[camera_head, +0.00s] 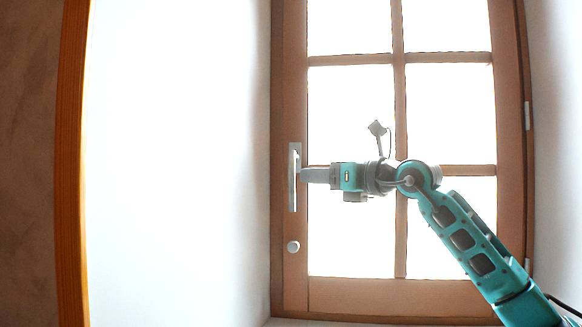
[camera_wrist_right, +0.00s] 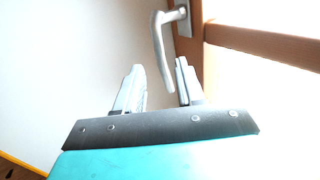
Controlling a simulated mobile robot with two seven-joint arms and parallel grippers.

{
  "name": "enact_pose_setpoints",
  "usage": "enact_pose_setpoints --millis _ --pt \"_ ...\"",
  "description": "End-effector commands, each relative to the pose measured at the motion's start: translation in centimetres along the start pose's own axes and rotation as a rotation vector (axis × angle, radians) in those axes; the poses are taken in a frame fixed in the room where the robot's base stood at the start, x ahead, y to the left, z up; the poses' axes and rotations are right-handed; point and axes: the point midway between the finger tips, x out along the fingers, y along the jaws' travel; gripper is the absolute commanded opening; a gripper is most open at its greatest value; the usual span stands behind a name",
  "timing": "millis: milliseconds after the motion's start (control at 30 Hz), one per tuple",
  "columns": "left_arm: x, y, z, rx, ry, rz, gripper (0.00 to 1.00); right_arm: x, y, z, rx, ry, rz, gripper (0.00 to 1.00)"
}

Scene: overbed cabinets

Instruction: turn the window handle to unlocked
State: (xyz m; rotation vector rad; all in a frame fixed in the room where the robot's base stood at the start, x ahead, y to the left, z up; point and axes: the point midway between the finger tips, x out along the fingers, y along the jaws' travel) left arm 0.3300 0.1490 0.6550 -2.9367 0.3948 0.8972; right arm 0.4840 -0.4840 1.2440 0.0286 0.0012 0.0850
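The window handle (camera_head: 292,190) is a silver lever on the left stile of the wooden window frame. In the head view it stands roughly vertical. In the right wrist view the handle (camera_wrist_right: 162,48) has its pivot at the top, and its lever reaches down between my fingers. My right gripper (camera_head: 303,175) is at the handle, coming from the right. In the right wrist view the right gripper (camera_wrist_right: 159,67) is open, with a gap between lever and left finger; whether the right finger touches the lever I cannot tell. My left gripper is not in view.
The window (camera_head: 445,110) has bright panes split by wooden bars. White reveal walls flank the window, with a wooden post (camera_head: 72,160) at the far left.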

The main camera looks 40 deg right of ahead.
Motion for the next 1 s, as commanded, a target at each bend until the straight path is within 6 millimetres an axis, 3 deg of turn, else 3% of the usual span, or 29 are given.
enact_pose_setpoints --millis 200,500,900,1000 --pt "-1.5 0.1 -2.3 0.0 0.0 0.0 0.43 3.2 0.0 0.6 0.004 -0.002 0.001 0.38" --pt "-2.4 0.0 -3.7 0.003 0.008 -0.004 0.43 6.9 0.0 0.2 0.004 -0.002 0.001 0.38" --pt "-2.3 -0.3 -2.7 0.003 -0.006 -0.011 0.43 7.7 0.0 0.0 -0.001 0.0 0.0 0.38" --pt "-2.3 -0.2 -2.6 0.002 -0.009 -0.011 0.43 7.6 0.0 0.0 -0.001 0.0 0.0 0.31"
